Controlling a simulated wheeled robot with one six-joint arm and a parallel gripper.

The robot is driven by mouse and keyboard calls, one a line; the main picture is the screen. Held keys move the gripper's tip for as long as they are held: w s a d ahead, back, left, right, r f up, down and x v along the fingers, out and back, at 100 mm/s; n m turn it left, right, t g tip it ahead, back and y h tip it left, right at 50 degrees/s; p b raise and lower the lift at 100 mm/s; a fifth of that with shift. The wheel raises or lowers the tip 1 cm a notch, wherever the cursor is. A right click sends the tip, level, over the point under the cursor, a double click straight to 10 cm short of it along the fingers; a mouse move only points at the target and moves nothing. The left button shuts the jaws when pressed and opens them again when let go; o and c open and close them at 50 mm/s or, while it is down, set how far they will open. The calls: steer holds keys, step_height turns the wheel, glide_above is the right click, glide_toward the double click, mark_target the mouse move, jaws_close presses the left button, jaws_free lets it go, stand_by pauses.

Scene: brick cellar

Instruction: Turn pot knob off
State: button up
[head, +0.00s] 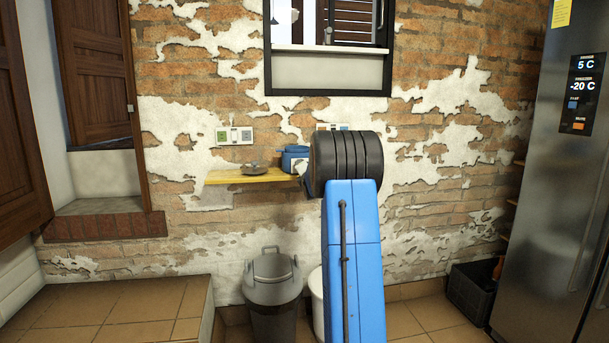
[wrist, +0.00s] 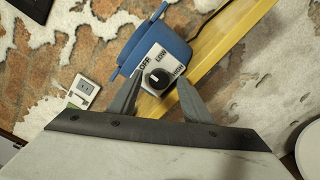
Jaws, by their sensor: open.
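The blue pot (head: 294,153) stands on the yellow shelf (head: 230,178) against the brick wall in the head view, partly covered by my arm. In the wrist view the pot (wrist: 160,42) shows close up and tilted, with a white panel marked OFF, LOW and HIGH. A round black knob (wrist: 158,77) sits on this panel. I cannot tell for sure which label its light mark points to. My gripper (wrist: 162,80) is open, with one fingertip on each side of the knob. I cannot tell whether they touch it. In the head view my arm hides the gripper.
A small dark item (head: 254,168) lies on the shelf left of the pot. Wall sockets (head: 234,136) are above it and also show in the wrist view (wrist: 84,90). A grey bin (head: 273,290) and a white bin (head: 317,300) stand below. A steel fridge (head: 555,190) is at right.

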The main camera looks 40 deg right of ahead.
steer(key=v, duration=1.7)
steer(key=shift+a+f, duration=0.1)
steer(key=s+a+f+m+g+y, duration=0.1)
steer(key=s+a+f+m+y, duration=0.2)
steer(key=a, duration=0.6)
steer(key=s+a+f+m+g, duration=0.1)
steer(key=s+a+m+g, duration=0.3)
steer(key=a, duration=0.6)
steer(key=s+a+f+m+t+y, duration=0.15)
steer(key=s+a, duration=0.25)
steer(key=a, duration=0.5)
steer(key=s+a+f+m+g+y, duration=0.1)
steer(key=s+a+f+m+g, duration=0.1)
steer(key=s+a, duration=0.4)
steer(key=s+a+f+m+g+y, duration=0.2)
steer(key=s+a+f+m, duration=0.2)
steer(key=s, duration=0.9)
steer(key=s+a+f+m+g+y, duration=0.1)
steer(key=s+a+f+m+g, duration=0.2)
steer(key=s+a+f, duration=0.3)
steer(key=s+a, duration=0.3)
steer(key=shift+s+y, duration=0.15)
steer(key=shift+y, duration=0.2)
